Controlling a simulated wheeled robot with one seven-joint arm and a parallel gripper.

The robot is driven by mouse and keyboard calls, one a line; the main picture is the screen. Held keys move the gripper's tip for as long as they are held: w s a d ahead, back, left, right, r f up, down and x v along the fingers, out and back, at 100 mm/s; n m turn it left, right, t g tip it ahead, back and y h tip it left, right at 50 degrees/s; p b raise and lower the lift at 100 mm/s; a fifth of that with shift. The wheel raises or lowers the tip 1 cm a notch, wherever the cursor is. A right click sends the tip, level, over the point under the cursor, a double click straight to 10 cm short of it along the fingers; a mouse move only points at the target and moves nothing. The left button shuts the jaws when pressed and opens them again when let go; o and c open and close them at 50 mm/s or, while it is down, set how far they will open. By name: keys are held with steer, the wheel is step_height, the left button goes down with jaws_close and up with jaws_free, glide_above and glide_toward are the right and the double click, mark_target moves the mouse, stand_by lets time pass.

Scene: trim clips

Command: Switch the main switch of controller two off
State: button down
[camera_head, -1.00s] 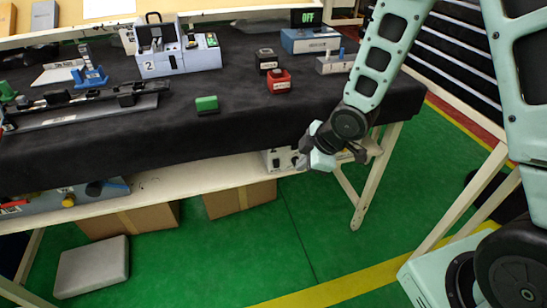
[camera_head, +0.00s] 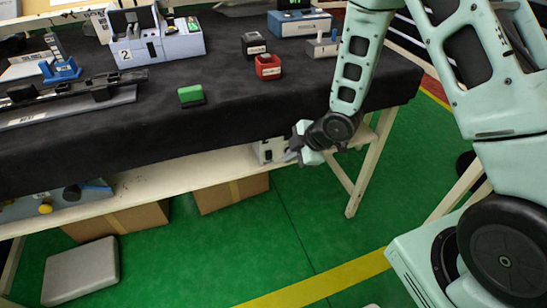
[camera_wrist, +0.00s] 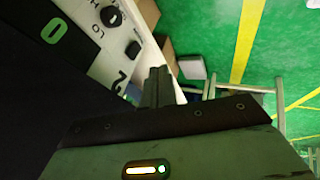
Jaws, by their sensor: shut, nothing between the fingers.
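My gripper (camera_head: 296,149) is at the front edge of the lower shelf, under the table's right end. In the wrist view its fingers (camera_wrist: 158,86) are together and empty. A pale box (camera_head: 268,151) stands on the lower shelf just left of my gripper, partly hidden by it. The wrist view shows a white panel (camera_wrist: 122,70) close by, marked 2, with a black knob (camera_wrist: 111,17) between HI and LO and a small black switch (camera_wrist: 133,49). The fingertips are near the 2; contact cannot be told.
A grey-blue unit (camera_head: 185,45), also marked 2, stands on the black-covered table (camera_head: 240,110) above. A green block (camera_head: 191,95) and a red block (camera_head: 268,67) are there too. Cardboard boxes (camera_head: 231,193) sit under the shelf. The table leg (camera_head: 372,165) is right of my gripper.

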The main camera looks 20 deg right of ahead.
mark_target(267, 156)
steer(key=shift+w+a+f, duration=0.4)
steer(key=shift+w+f, duration=0.7)
steer(key=shift+w, duration=0.05)
steer(key=shift+w+a+f, duration=0.45)
steer(key=shift+w+f, duration=0.6)
steer(key=shift+w, duration=0.15)
steer(key=shift+w+a+f, duration=0.4)
steer(key=shift+w+f, duration=0.7)
steer(key=shift+w, duration=0.05)
steer(key=shift+f+t+b, duration=0.3)
steer(key=shift+f+b, duration=0.15)
steer(key=shift+b, duration=0.45)
steer(key=shift+w+b, duration=0.2)
steer(key=shift+b, duration=0.15)
steer(key=shift+r+p, duration=0.35)
steer(key=shift+r, duration=0.1)
steer(key=shift+w+r+p, duration=0.1)
steer(key=shift+r+p, duration=0.45)
steer(key=shift+r, duration=0.2)
